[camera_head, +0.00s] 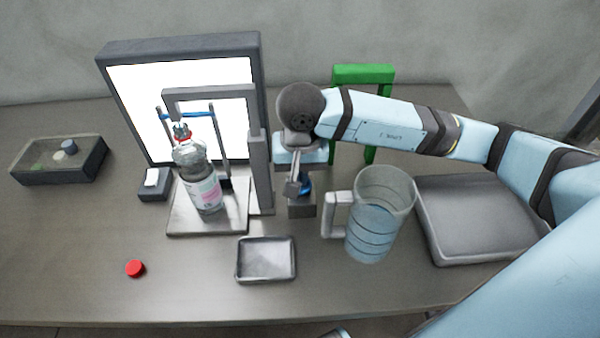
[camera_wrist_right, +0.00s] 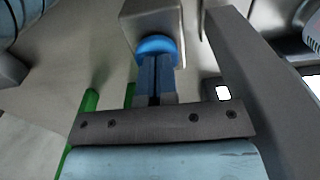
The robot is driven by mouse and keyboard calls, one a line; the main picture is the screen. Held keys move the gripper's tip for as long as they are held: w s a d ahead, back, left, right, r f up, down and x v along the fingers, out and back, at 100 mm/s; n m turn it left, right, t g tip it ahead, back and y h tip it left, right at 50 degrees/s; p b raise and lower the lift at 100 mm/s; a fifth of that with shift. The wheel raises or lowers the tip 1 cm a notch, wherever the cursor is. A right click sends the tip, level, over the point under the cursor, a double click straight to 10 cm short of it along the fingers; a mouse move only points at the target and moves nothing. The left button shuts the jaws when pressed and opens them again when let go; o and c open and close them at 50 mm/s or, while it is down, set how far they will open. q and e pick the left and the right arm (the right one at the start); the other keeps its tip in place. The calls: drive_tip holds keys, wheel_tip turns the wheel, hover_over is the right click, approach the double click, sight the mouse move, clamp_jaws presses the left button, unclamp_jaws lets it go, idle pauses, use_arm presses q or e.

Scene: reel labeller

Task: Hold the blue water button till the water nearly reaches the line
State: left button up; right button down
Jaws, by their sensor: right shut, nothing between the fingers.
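The blue water button (camera_head: 306,185) sits on a small grey box (camera_head: 302,207) right of the filling stand; it also shows in the right wrist view (camera_wrist_right: 155,45). My right gripper (camera_head: 299,187) is shut and empty, its fingertips at the button and seemingly touching it; how far it is pressed is unclear. A clear bottle (camera_head: 189,155) with a pink and white label stands upright on a metal plate (camera_head: 180,222), under the stand's spout. Its water level and the line are too small to tell. My left gripper is out of view.
A lit white panel (camera_head: 135,110) stands behind the bottle. A jug (camera_head: 375,222) with water stands right of the button, close under my right arm. A small tray (camera_head: 266,276), red cap (camera_head: 135,268), dark box (camera_head: 58,174), grey tray (camera_head: 478,250) and green frame (camera_head: 363,72) surround them.

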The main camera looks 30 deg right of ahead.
drive_tip(key=shift+s+f, duration=0.35)
drive_tip(key=shift+f, duration=0.4)
wheel_tip(320, 180, up, 16)
drive_tip(key=p, duration=0.2)
drive_tip(key=shift+w+f, duration=0.2)
drive_tip(key=shift+w, duration=0.2)
